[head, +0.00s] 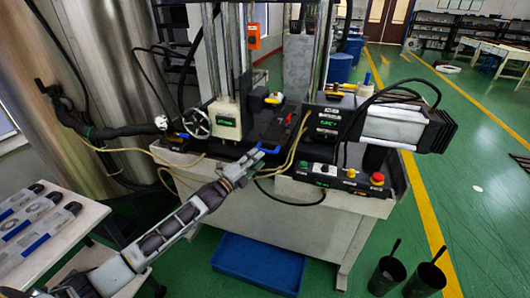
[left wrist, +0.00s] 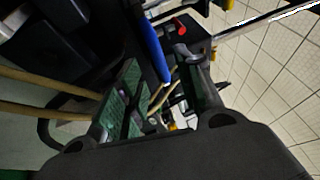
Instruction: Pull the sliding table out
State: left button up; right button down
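The sliding table (head: 277,127) is a dark plate on the machine's worktop, between the white handwheel block and the black motor unit. A blue handle (head: 268,149) is at its front edge. My left gripper (head: 247,161) is just in front and to the left of this handle. In the left wrist view the blue handle (left wrist: 152,48) shows as a bar beyond the fingers. The two fingers of my left gripper (left wrist: 162,92) are spread apart, with nothing seen held between them. Contact with the handle cannot be made out. My right gripper is not in view.
A control box (head: 340,178) with a red button sits right of the gripper. Yellow hoses (head: 293,147) run close by. A white handwheel (head: 196,123) is to the left. A blue tray (head: 258,264) lies on the floor below. A white table (head: 45,240) stands at left.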

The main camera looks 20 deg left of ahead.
aim_at(265, 151)
pick_arm(q)
jog(key=shift+x, duration=2.8)
grip_shut()
